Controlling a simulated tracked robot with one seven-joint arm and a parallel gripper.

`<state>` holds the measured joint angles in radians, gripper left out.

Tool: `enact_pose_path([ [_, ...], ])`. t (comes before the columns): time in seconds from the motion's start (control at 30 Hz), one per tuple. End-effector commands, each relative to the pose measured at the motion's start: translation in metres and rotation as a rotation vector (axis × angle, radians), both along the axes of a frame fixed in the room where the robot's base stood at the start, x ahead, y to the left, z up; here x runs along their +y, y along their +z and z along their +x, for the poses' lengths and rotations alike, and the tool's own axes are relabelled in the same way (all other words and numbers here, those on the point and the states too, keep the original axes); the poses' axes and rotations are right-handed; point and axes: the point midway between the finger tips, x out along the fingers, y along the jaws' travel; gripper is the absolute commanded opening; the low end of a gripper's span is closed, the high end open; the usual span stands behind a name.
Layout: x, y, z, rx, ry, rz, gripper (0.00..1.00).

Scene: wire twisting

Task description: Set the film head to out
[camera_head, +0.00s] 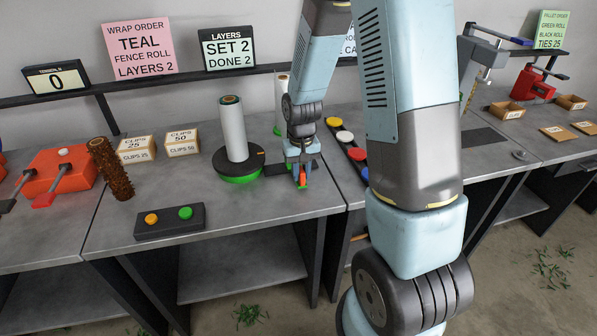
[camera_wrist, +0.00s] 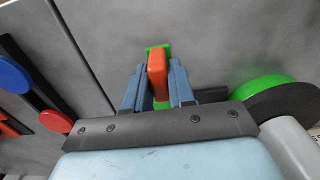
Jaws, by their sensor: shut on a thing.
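An orange-red handle (camera_head: 302,178) stands at the right of the turntable, and I take it for the film head. It also shows in the wrist view (camera_wrist: 157,72), upright between the two blue-grey fingers. A green piece (camera_wrist: 160,47) shows beside and behind it. My gripper (camera_head: 299,176) is shut on the handle, low over the table's right part; in the wrist view its fingers (camera_wrist: 158,90) press both sides. A white roll (camera_head: 232,130) stands on the dark turntable with a green base (camera_head: 240,177). The LAYERS sign (camera_head: 228,47) reads SET 2, DONE 2.
A black box (camera_head: 170,222) with an orange and a green button lies at the table's front. Clip boxes (camera_head: 136,150) and a brown rusty roll (camera_head: 110,168) are left. Several coloured buttons (camera_head: 357,154) line the right table. A second white roll (camera_head: 281,100) stands behind my arm.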

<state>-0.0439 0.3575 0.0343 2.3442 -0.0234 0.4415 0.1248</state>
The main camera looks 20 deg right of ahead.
Motion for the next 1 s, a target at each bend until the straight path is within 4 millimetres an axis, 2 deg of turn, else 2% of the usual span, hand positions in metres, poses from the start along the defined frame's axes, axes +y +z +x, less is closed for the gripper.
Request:
enact_pose_path([
  [0.1,-0.005,0.001,0.002,-0.006,-0.005,-0.003,0.00],
  [0.13,-0.005,0.001,0.002,-0.006,-0.006,-0.003,0.25],
  [0.33,-0.005,0.001,0.002,-0.004,-0.005,-0.003,0.44],
  [0.67,-0.003,0.003,0.001,-0.003,-0.004,-0.002,0.45],
  [0.87,-0.003,0.024,0.002,-0.006,-0.004,-0.002,0.45],
  [1.0,-0.003,0.048,0.002,-0.007,-0.004,-0.002,0.45],
])
